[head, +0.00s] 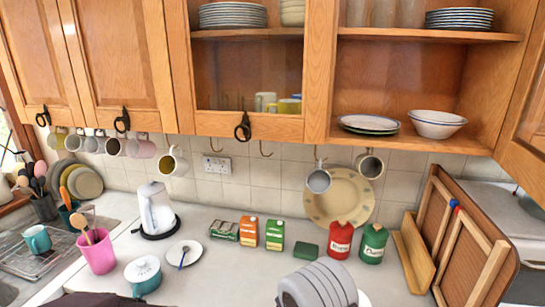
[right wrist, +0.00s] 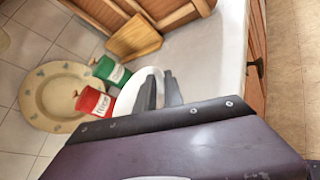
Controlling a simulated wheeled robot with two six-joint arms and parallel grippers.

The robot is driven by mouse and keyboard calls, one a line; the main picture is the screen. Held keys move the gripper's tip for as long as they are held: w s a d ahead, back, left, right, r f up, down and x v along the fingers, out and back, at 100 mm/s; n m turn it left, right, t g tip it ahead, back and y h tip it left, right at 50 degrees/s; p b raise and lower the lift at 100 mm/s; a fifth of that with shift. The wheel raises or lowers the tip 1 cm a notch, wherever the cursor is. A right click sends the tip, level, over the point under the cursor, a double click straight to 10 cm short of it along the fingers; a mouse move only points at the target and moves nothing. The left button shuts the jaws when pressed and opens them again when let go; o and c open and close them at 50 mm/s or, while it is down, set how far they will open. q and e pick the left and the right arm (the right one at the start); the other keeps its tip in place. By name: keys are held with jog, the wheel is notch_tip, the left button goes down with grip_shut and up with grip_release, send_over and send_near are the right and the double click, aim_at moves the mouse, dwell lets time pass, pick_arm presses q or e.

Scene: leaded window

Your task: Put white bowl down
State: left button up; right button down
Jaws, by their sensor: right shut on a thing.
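In the right wrist view my right gripper (right wrist: 162,92) is shut on a white rounded piece, the white bowl (right wrist: 135,90). Only part of the bowl shows past the dark fingers and the gripper body. It appears over the pale worktop beside the canisters; I cannot tell whether it touches the worktop. In the head view a small white edge (head: 363,299) at the bottom may be this bowl. Another white bowl (head: 438,121) with a dark rim stands on the open shelf. My left gripper is not in view.
A red canister (head: 341,240) and a green canister (head: 373,244) stand by a beige plate (head: 338,197). Wooden boards (head: 470,240) lean at right. The worktop (head: 228,268) is clear near the small plate (head: 184,254).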

jog(key=a+f, duration=0.1)
jog(key=s+a+n+t, duration=0.1)
jog(key=a, duration=0.1)
jog(key=s+a+f+n+y, duration=0.1)
jog(key=a, duration=0.1)
jog(key=shift+s+a+f+t, duration=0.1)
jog(key=shift+s+f+t, duration=0.05)
jog(key=shift+f+t, duration=0.2)
jog(key=shift+s+a+f+t, duration=0.1)
jog(key=shift+s+f+t, duration=0.05)
jog(key=shift+s+f, duration=0.3)
jog(key=shift+s+a+f+t, duration=0.1)
jog(key=shift+s+f, duration=0.1)
jog(key=shift+s, duration=0.3)
jog(key=shift+d, duration=0.15)
